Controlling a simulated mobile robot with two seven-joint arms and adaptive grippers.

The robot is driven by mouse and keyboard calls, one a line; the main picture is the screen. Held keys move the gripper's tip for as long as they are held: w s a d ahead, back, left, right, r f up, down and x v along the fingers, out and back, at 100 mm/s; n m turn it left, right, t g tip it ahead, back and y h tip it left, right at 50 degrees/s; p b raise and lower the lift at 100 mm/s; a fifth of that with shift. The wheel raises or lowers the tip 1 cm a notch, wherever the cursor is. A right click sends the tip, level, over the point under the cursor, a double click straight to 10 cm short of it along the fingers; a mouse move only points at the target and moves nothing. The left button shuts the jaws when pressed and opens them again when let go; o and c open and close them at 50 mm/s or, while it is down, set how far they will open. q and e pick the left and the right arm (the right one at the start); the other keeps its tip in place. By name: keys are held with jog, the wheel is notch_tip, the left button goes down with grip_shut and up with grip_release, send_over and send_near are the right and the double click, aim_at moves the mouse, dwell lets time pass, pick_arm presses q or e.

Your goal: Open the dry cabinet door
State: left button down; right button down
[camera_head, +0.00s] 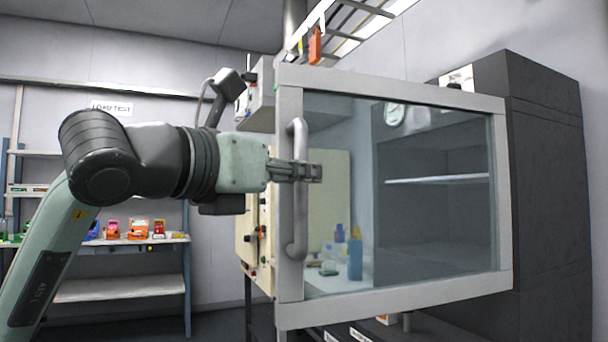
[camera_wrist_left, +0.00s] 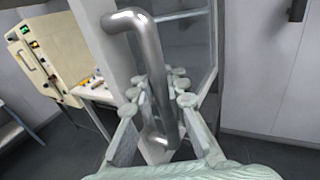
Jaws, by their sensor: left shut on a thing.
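The dry cabinet door (camera_head: 395,89) is a glass pane in a light grey frame. Its handle side is at the left, nearer to me, and it stands swung out from the dark dry cabinet (camera_head: 545,200). The vertical grey door handle (camera_head: 298,225) is on the left of the frame. My left gripper (camera_head: 305,172) is shut on the handle around its middle. In the left wrist view, the shiny handle (camera_wrist_left: 148,50) runs between the fingers of my left gripper (camera_wrist_left: 158,98). My right gripper is in neither view.
Through the glass, a shelf (camera_head: 440,179) shows inside the cabinet and a blue bottle (camera_head: 355,260) stands left of it. A cream equipment box (camera_wrist_left: 38,65) is beside the door. A rack with colourful items (camera_head: 140,229) stands behind my left arm.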

pick_arm(q)
jog(key=shift+a, duration=0.2)
jog(key=c, duration=1.6)
grip_release()
jog(key=shift+a, duration=0.2)
jog(key=shift+c, duration=0.2)
jog(key=shift+o, duration=0.7)
jog(key=shift+d, duration=0.1)
jog(key=v, duration=1.2)
jog(key=shift+s, duration=0.1)
